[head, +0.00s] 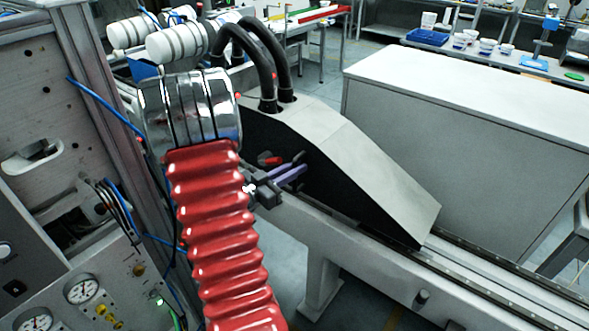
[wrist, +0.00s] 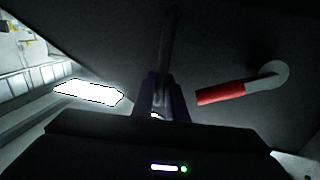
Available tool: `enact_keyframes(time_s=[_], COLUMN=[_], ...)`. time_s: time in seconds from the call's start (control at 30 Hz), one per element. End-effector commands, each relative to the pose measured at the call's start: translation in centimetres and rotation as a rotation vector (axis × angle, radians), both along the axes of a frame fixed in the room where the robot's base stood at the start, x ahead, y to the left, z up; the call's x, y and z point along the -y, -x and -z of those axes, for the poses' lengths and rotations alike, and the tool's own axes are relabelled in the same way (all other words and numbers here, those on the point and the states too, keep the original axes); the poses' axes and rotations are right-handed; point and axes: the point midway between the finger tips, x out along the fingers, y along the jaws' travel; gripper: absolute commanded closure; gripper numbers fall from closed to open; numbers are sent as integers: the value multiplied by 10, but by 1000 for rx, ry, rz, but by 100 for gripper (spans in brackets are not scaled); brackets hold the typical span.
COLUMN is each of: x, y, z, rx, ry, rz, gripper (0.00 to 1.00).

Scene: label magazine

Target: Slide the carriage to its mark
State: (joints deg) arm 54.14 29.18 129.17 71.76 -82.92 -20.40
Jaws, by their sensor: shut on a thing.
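The carriage (head: 385,175) is a large grey, wedge-shaped housing with a dark side face, sitting on a long rail (head: 500,278). My gripper (head: 298,170) is at the dark side of the carriage, its purple fingers pointing at it. In the wrist view, my gripper (wrist: 163,82) is shut on a narrow dark upright bar (wrist: 168,40) on the carriage's dark face. A lever with a red grip (wrist: 220,93) stands right of the fingers; its red end also shows in the head view (head: 270,160). I cannot make out the mark.
A machine panel with gauges (head: 82,290) and blue hoses stands at the left. Two thick black hoses (head: 264,70) enter the carriage's top. A grey cabinet (head: 460,125) stands behind it. The rail runs clear toward the lower right.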

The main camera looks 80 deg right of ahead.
Motion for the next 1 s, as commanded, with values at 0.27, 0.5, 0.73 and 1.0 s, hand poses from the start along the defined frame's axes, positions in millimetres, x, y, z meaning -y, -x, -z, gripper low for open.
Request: enact_keyframes(time_s=[0.27,0.5,0.73,1.0], x=[0,-5,-7,-6], y=[0,12,15,12], z=[0,0,0,0], rx=[0,0,-2,-1], ry=[0,0,-1,-1], rz=[-1,3,10,3], gripper=[100,100,100,71])
